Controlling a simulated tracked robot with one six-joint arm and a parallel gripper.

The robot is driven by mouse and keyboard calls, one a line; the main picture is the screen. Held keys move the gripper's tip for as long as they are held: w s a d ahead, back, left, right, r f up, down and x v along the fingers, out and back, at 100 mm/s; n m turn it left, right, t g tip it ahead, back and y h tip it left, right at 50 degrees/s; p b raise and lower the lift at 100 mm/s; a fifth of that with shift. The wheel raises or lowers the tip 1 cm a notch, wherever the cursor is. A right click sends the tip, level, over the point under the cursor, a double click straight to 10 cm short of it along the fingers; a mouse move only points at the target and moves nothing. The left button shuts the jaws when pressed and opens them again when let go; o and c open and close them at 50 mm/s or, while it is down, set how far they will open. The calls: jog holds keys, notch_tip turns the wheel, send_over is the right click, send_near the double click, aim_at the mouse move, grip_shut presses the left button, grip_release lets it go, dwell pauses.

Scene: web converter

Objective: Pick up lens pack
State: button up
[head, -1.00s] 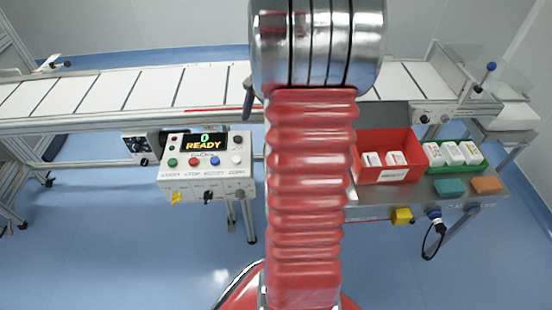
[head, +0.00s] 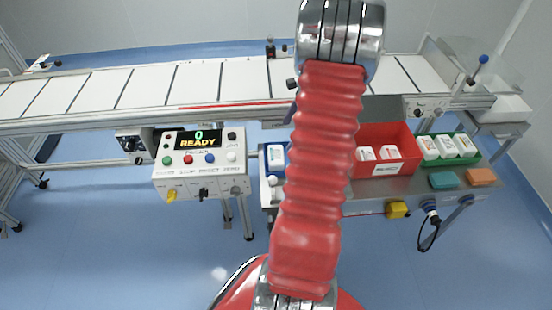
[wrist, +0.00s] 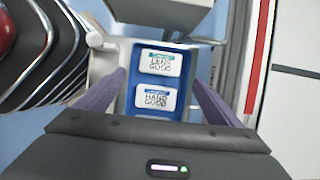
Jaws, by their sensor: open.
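The lens pack (wrist: 160,62), a white pack with dark lettering that seems to read LENS GOOD, lies in the blue tray (wrist: 128,104) in the wrist view. A similar pack (wrist: 155,98) that seems to read HAND lies just nearer in the same tray. My gripper (wrist: 160,77) is open and empty, its two purple fingers on either side of the tray's packs. I cannot tell its height above them. In the head view the blue tray (head: 265,160) with a white pack shows just left of my arm, partly hidden by it.
A red bin (head: 398,140) and a green tray (head: 476,151) hold white packs to the right. Teal (head: 444,180) and orange (head: 481,176) blocks lie in front. A console (head: 200,165) reading READY stands left. The conveyor (head: 145,88) runs behind.

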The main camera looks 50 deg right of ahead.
aim_at(277, 154)
jog(key=x, duration=0.8)
jog(key=shift+a+f, duration=0.1)
jog(key=shift+w+f, duration=0.1)
jog(key=shift+f, duration=0.1)
jog(key=shift+x, duration=2.6)
jog(key=shift+c, duration=0.3)
jog(key=c, duration=0.9)
jog(key=shift+o, duration=0.2)
notch_tip(277, 154, up, 10)
